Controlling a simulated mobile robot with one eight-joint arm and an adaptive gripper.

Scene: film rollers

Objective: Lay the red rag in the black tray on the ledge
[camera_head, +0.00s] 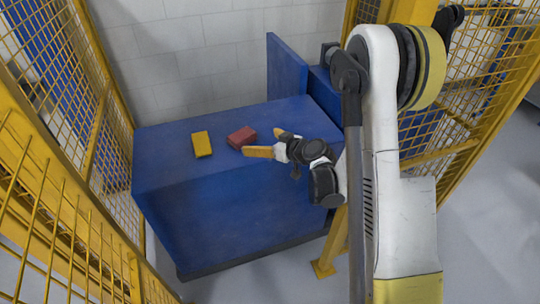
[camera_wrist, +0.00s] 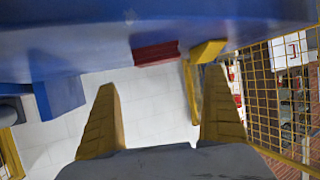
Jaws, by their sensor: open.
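The red rag (camera_head: 241,137) looks like a small folded block. It lies on the blue top of the ledge (camera_head: 165,170), near its middle. My gripper (camera_head: 268,142) is open, with its two yellow fingers just right of the rag in the head view. In the wrist view the rag (camera_wrist: 156,52) shows at the top, beyond the gap between the fingertips of my gripper (camera_wrist: 160,80). Nothing is between the fingers. I cannot make out a black tray in either view.
A yellow block (camera_head: 202,144) lies left of the rag; it also shows in the wrist view (camera_wrist: 207,50). A blue upright panel (camera_head: 287,68) stands at the ledge's back right. Yellow mesh fencing (camera_head: 60,190) encloses the left side. The ledge's left end is clear.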

